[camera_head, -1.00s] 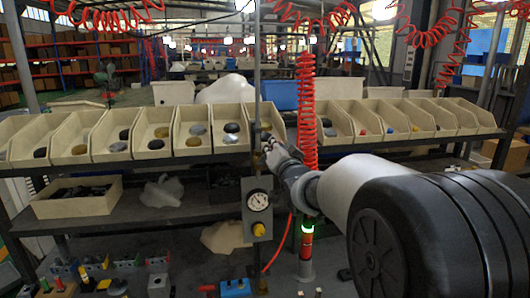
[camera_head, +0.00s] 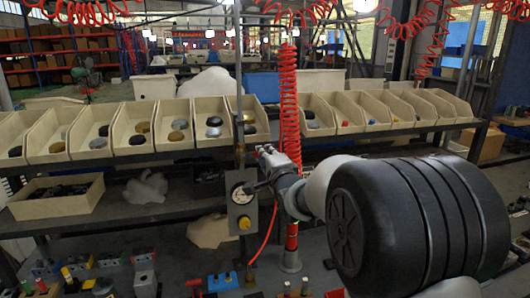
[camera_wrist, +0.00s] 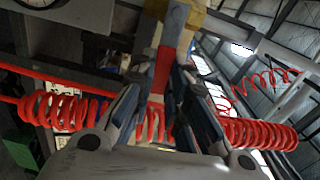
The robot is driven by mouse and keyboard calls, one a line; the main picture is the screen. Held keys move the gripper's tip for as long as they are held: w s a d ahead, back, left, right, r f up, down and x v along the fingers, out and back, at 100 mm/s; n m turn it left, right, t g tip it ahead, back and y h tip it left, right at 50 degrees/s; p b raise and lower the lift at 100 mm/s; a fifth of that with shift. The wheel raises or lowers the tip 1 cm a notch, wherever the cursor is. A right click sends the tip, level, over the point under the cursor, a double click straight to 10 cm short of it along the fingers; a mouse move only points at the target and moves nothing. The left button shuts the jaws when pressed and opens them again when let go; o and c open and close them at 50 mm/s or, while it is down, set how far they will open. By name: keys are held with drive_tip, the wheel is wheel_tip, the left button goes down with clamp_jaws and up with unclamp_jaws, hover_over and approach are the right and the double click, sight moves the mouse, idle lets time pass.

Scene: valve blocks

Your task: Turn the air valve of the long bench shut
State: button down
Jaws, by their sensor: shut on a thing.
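The valve handle is a flat lever with a red part (camera_wrist: 163,68) and a grey upper part, in front of a brass body (camera_wrist: 193,18) at the top of the wrist view. My gripper (camera_wrist: 160,82) has its two dark fingers on either side of the red part and is shut on it. In the head view my gripper (camera_head: 258,184) is just right of the gauge panel (camera_head: 240,210), beside the upright pipe (camera_head: 239,125). The handle is too small and covered to make out there.
A round gauge (camera_head: 240,192) and a yellow knob (camera_head: 244,222) sit on the panel. A red coiled hose (camera_head: 289,100) hangs close behind my gripper. Sloped bins (camera_head: 140,150) line the shelf. Blocks with fittings (camera_head: 145,281) stand at the bottom.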

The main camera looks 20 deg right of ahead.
drive_tip(key=shift+f+m, duration=0.25)
drive_tip(key=shift+m, duration=0.15)
drive_tip(key=c, duration=1.6)
unclamp_jaws()
drive_tip(key=shift+o, duration=0.2)
drive_tip(key=shift+s, duration=0.15)
drive_tip(key=s, duration=1.1)
drive_tip(key=shift+s, duration=0.4)
